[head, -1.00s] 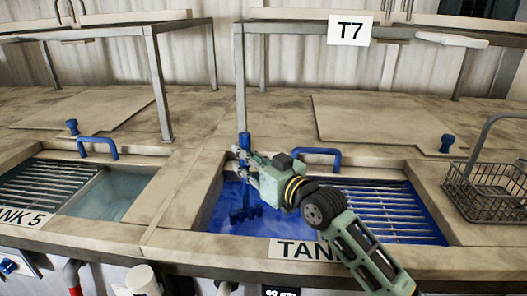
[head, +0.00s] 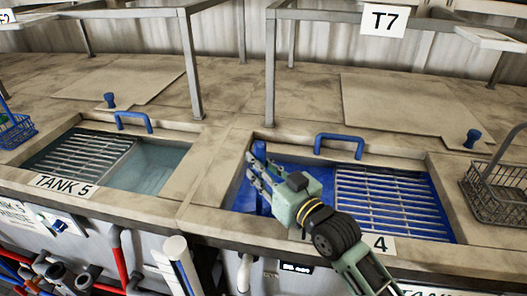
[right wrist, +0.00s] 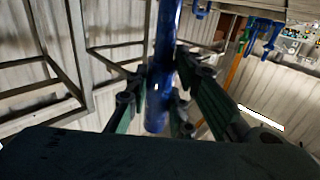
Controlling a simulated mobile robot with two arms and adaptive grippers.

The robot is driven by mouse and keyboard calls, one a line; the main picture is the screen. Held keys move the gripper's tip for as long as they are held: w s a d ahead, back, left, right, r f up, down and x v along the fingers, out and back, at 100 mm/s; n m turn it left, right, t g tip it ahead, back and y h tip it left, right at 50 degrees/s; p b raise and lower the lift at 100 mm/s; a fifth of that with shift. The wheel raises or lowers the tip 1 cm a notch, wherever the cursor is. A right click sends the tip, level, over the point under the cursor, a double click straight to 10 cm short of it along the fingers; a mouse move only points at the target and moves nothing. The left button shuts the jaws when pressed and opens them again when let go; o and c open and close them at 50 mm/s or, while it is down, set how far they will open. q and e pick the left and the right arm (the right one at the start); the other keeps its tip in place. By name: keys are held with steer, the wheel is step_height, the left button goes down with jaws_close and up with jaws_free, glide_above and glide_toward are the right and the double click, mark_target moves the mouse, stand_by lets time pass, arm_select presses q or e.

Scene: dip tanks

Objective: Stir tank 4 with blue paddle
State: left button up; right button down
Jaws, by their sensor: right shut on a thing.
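Tank 4 (head: 378,244) is open on its left side, where deep blue liquid (head: 236,196) shows. A slatted metal rack covers its right side. My right gripper (head: 257,172) is over the liquid at the tank's left, shut on the blue paddle (head: 259,149). The paddle stands roughly upright, with its handle top just above the fingers. Its lower end is hard to tell from the blue liquid. In the right wrist view the blue shaft (right wrist: 166,45) runs between the fingers (right wrist: 158,95). My left gripper is not in view.
Tank 5 (head: 65,183), with pale liquid and a rack, is at left. A blue lid handle (head: 340,143) stands behind tank 4. A wire basket (head: 492,190) is at right. A metal frame post (head: 270,80) rises behind the paddle.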

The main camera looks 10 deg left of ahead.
steer(key=w+d+b, duration=0.3)
steer(key=w+d, duration=0.1)
steer(key=d, duration=0.2)
steer(key=shift+d+b, duration=0.4)
steer(key=shift+r, duration=0.15)
